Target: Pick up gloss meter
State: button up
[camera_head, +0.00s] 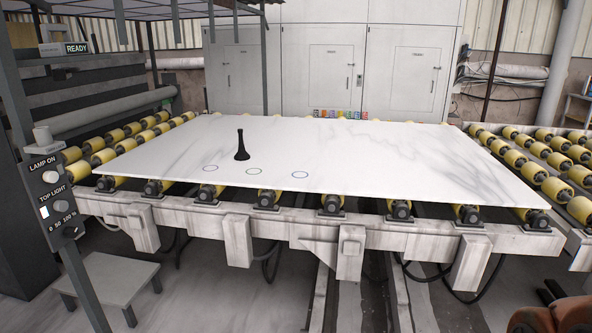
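I cannot say for certain which thing is the gloss meter. A small grey device (53,33) sits at the upper left, just above a dark sign reading READY (77,48). Another small pale object (43,136) rests on top of the LAMP ON panel (52,186) on the left post. A black, narrow-necked object with a wider base (242,148) stands upright on the white stone slab (400,165), near three drawn circles.
The slab lies on a roller table with yellow rollers (580,209) and a pale front beam (190,214). Small coloured blocks (340,114) line its far edge. A low grey step (110,279) stands at front left. Grey cabinets (330,60) close off the back.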

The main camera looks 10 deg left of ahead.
aim_at(48, 49)
jog(key=u, duration=0.35)
jog(key=i, duration=1.4)
jog(key=u, duration=1.8)
jog(key=i, duration=0.95)
jog(key=u, duration=0.85)
